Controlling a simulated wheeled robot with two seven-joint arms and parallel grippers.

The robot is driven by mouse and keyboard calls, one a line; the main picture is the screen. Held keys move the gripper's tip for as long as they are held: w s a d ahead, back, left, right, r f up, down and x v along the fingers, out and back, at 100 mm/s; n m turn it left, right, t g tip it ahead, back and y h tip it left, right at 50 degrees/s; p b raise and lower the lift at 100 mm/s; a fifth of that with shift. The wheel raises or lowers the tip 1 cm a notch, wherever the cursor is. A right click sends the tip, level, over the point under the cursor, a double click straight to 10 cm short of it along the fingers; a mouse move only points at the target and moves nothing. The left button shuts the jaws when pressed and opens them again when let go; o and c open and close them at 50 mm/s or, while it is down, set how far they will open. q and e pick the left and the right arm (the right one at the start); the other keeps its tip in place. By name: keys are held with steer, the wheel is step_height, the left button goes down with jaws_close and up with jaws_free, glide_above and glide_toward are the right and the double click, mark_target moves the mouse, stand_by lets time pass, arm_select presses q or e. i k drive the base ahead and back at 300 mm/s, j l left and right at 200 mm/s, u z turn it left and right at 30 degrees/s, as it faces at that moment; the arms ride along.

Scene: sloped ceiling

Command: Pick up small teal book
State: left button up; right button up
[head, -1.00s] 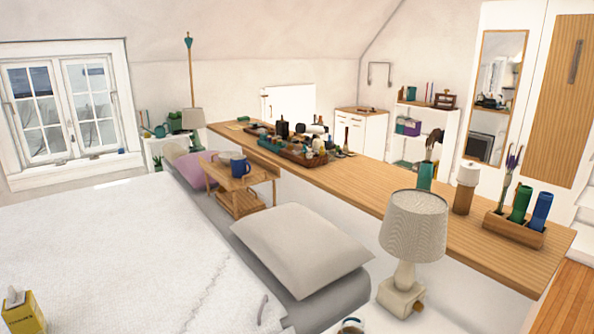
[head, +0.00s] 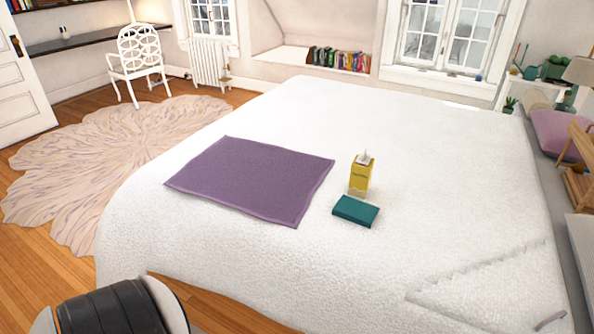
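The small teal book (head: 356,211) lies flat on the white bed (head: 430,140), near its front side in the head view. It is just in front of a yellow tissue box (head: 360,175) and to the right of a purple cloth (head: 250,179). Neither gripper shows in the head view. A dark, rounded part with a pale rim at the bottom left is part of my own body.
A round beige rug (head: 120,160) lies on the wooden floor to the left, with a white chair (head: 142,62) behind it. A row of books (head: 338,59) stands in the wall niche. The bed around the teal book is clear on its right.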

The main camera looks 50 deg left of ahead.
mark_target(359, 213)
steer(key=u, duration=1)
